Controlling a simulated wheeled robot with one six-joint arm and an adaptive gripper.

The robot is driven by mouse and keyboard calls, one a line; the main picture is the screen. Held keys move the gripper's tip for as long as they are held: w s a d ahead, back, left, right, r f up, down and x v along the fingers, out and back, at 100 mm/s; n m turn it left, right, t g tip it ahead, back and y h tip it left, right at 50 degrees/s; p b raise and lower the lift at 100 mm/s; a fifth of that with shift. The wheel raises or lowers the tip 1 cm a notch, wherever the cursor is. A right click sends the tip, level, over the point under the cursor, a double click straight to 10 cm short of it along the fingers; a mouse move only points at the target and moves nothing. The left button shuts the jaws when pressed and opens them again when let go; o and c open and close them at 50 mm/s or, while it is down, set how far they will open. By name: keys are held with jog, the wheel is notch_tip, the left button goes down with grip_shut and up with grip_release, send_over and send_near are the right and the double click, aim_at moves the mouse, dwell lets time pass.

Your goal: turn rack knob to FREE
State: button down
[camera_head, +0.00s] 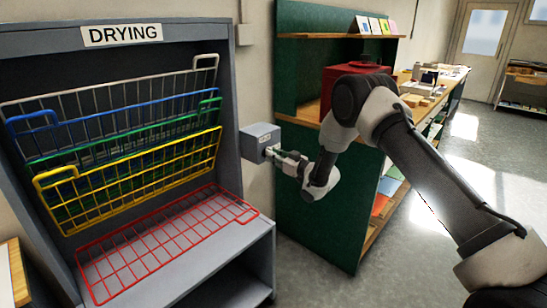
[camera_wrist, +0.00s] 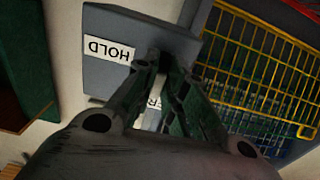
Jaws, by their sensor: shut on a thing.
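The grey knob box (camera_head: 258,135) is mounted on the wall just right of the drying rack. In the wrist view the same box (camera_wrist: 112,70) carries a HOLD label (camera_wrist: 109,49), seen upside down. A second label (camera_wrist: 154,103) is mostly covered by my fingers, and only a few letters show. My gripper (camera_head: 272,154) is at the front of the box. In the wrist view its fingertips (camera_wrist: 163,66) are closed around the dark knob (camera_wrist: 153,55). The fingers hide most of the knob, so I cannot tell its pointing direction.
The DRYING rack (camera_head: 122,35) stands left of the box with several tilted wire shelves. The red wire shelf (camera_head: 165,245) lies low and flat. A green shelf unit (camera_head: 310,195) stands close to the right, behind my arm. Open floor (camera_head: 400,265) lies at the lower right.

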jog(key=c, duration=1.5)
grip_release()
jog(key=v, duration=1.2)
